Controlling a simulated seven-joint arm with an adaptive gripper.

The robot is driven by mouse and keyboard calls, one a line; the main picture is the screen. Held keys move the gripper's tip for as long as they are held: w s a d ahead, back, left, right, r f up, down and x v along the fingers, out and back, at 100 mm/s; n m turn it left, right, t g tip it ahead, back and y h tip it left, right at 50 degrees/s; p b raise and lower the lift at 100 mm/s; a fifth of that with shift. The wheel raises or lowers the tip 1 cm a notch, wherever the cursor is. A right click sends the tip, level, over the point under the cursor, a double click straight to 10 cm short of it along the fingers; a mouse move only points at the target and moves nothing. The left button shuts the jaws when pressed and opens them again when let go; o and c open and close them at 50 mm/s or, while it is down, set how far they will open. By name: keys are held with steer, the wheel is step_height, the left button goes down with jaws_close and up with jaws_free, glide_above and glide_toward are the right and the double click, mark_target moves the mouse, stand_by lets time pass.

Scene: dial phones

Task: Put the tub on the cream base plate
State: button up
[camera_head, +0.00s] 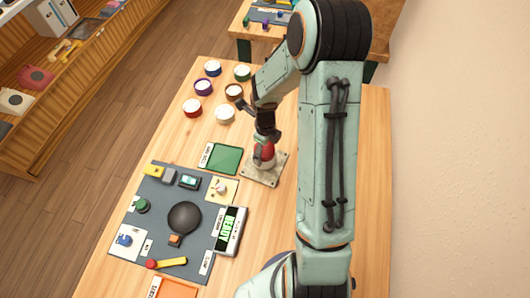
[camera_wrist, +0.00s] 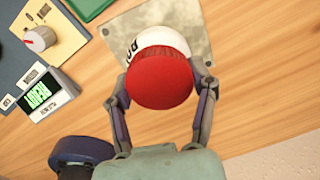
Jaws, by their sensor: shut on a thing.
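The tub (camera_head: 264,154) has a red round end and a white body with dark lettering. The red end (camera_wrist: 160,80) faces the wrist camera. My gripper (camera_head: 264,139) is shut on the tub, with one finger on each side of it in the wrist view (camera_wrist: 160,88). The tub is over the cream base plate (camera_head: 276,170), a pale speckled square on the wooden table. The plate also shows behind the tub in the wrist view (camera_wrist: 190,22). I cannot tell whether the tub's underside touches the plate.
A green card (camera_head: 224,159) lies just left of the plate. A grey panel (camera_head: 160,216) with knobs, a slider and a READY display (camera_head: 231,231) lies front left. Several coloured-rim tubs (camera_head: 203,87) stand at the back left. Bare table lies right of the plate.

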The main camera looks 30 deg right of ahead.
steer(key=shift+f, duration=0.75)
steer(key=o, duration=1.2)
steer(key=shift+f, duration=0.15)
